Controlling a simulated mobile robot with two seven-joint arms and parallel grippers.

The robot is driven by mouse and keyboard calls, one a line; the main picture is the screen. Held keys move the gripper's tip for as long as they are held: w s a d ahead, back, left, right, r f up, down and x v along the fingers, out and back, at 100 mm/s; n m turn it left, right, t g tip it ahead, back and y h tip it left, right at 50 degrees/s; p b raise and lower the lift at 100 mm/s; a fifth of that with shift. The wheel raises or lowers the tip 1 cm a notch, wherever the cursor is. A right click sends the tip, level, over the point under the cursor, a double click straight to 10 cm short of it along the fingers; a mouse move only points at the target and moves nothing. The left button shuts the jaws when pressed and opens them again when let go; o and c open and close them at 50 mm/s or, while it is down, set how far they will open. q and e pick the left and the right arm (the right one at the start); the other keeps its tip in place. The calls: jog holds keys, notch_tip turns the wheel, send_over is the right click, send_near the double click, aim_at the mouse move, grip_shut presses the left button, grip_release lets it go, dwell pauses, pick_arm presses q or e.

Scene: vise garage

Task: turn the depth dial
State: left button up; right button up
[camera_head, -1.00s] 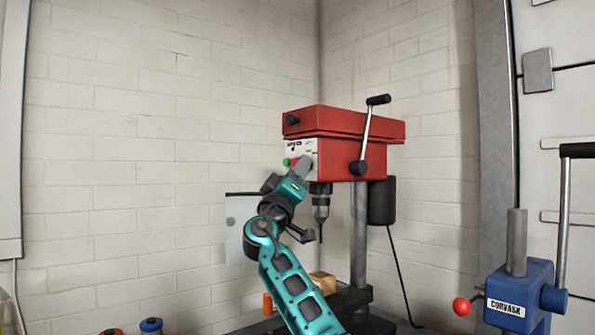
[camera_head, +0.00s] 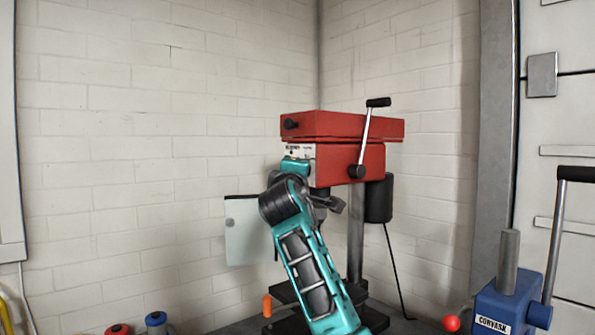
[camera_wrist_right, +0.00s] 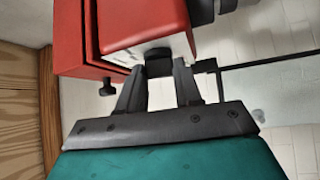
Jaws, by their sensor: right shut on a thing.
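The red drill press (camera_head: 350,160) stands in the corner, with a white front panel (camera_head: 300,150) partly covered by my right arm. In the right wrist view, a black dial (camera_wrist_right: 158,62) sticks out of the press's pale panel. My right gripper (camera_wrist_right: 159,72) has its fingers on either side of this dial and is shut on it. In the head view, my arm hides the dial and the fingertips. My left gripper is in neither view.
The crank lever (camera_head: 366,138) sticks up on the press's right side. A black knob (camera_head: 291,124) sits on the upper housing. A blue vise (camera_head: 510,305) stands at the lower right. An orange handle (camera_head: 267,306) and spools (camera_head: 157,322) are low at left.

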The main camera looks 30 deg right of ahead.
jog(key=n+g+y, duration=0.1)
jog(key=n+g, duration=0.1)
jog(key=g, duration=0.1)
jog(key=r+n+g+y, duration=0.1)
jog(key=n+g, duration=0.2)
jog(key=r+n+g+y, duration=0.1)
jog(key=n+g+y, duration=0.1)
jog(key=n+g, duration=0.1)
jog(key=shift+w, duration=0.35)
jog(key=shift+g, duration=0.4)
dwell(0.5)
jog(key=o, duration=1)
jog(key=shift+o, duration=0.2)
